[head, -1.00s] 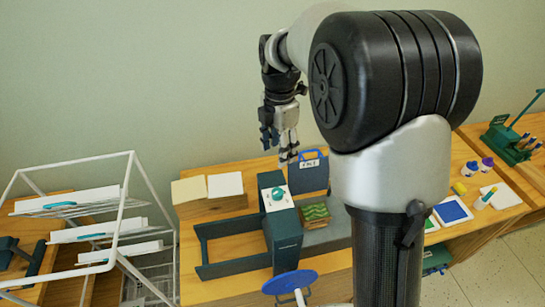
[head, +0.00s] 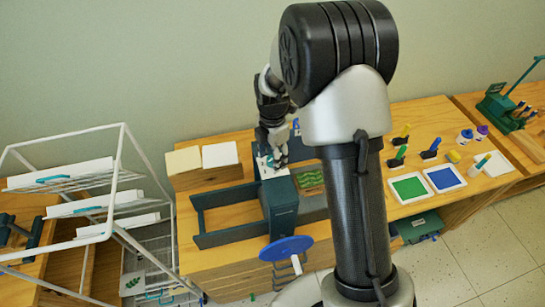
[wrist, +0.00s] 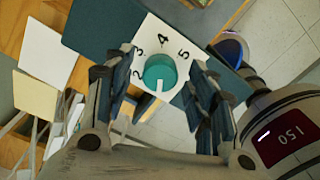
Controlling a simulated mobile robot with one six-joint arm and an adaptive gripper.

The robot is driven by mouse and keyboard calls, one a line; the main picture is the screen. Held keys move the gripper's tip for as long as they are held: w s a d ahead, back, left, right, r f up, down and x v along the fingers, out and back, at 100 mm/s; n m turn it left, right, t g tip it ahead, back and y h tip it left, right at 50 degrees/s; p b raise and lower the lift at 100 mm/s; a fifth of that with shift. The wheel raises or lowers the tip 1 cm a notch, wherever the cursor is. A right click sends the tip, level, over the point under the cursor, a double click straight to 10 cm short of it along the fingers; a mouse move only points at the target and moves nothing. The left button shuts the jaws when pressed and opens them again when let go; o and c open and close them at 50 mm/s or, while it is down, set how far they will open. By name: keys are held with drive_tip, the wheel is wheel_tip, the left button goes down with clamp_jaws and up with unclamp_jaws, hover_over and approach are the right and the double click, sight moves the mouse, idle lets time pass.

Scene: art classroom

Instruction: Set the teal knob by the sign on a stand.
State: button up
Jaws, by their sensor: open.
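The teal knob (wrist: 160,72) sits on a white dial plate (wrist: 150,35) in the wrist view. The numerals 2, 3, 4 and 5 show around it. The knob's white mark points toward the bottom of the picture, away from these numerals. The plate is on top of a dark teal machine (head: 279,200). My gripper (wrist: 168,88) is open, with a finger on each side of the knob; I cannot tell whether they touch it. In the head view my gripper (head: 273,160) covers most of the dial. The sign's face is hidden behind my arm.
A blue handwheel (head: 286,248) stands at the machine's front. Paper stacks (head: 220,155) lie to its left, and a white wire rack (head: 120,190) stands further left. Green (head: 409,188) and blue (head: 445,179) pads lie to the right.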

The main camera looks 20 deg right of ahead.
drive_tip(key=shift+f, duration=0.25)
drive_tip(key=c, duration=1.1)
